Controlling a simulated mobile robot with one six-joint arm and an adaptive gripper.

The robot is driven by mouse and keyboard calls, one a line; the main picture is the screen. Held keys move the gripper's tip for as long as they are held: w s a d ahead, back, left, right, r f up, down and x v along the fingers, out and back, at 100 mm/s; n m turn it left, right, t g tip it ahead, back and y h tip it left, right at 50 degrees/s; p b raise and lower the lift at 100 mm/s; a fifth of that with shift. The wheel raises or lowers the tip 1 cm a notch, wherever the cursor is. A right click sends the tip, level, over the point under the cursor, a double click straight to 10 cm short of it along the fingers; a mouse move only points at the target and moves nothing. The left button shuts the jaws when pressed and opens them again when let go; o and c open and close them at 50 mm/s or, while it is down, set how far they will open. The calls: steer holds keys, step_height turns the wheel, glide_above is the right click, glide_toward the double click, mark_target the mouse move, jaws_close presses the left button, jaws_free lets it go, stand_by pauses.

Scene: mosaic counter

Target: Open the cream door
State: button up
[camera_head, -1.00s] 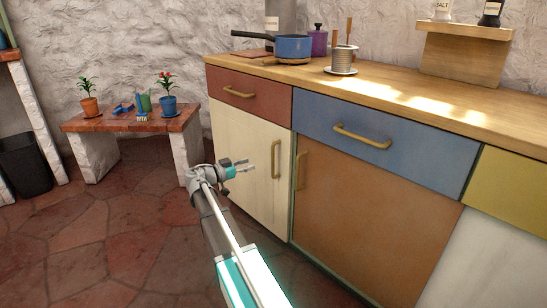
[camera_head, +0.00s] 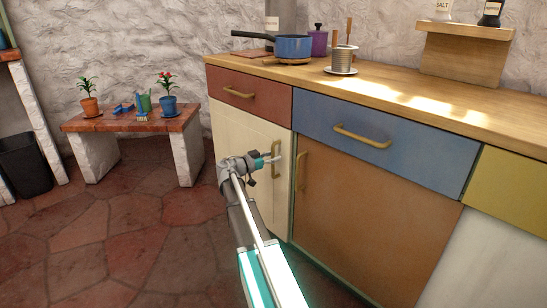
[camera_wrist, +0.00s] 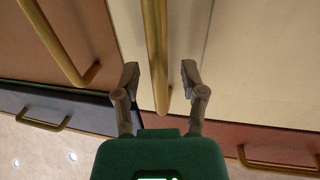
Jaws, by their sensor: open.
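The cream door (camera_head: 240,145) is closed, below the red drawer at the left end of the counter. Its vertical brass handle (camera_head: 276,160) is near the door's right edge. My gripper (camera_head: 272,160) is at this handle and partly covers it in the head view. In the wrist view my gripper (camera_wrist: 160,78) is open, and the cream door's handle (camera_wrist: 158,50) stands between its two fingers. A gap shows on each side of the handle, so neither finger appears to touch it. The cream door (camera_wrist: 240,60) fills the upper right of the wrist view.
The orange-brown door (camera_head: 370,225), with its own brass handle (camera_head: 300,171), is just right of the cream door. The red drawer (camera_head: 250,92) and blue drawer (camera_head: 385,135) are above. A low bench (camera_head: 130,122) with potted plants stands left. The stone floor (camera_head: 110,240) between is clear.

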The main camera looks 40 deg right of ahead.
jaws_close()
steer(key=shift+d, duration=0.1)
stand_by(0.3)
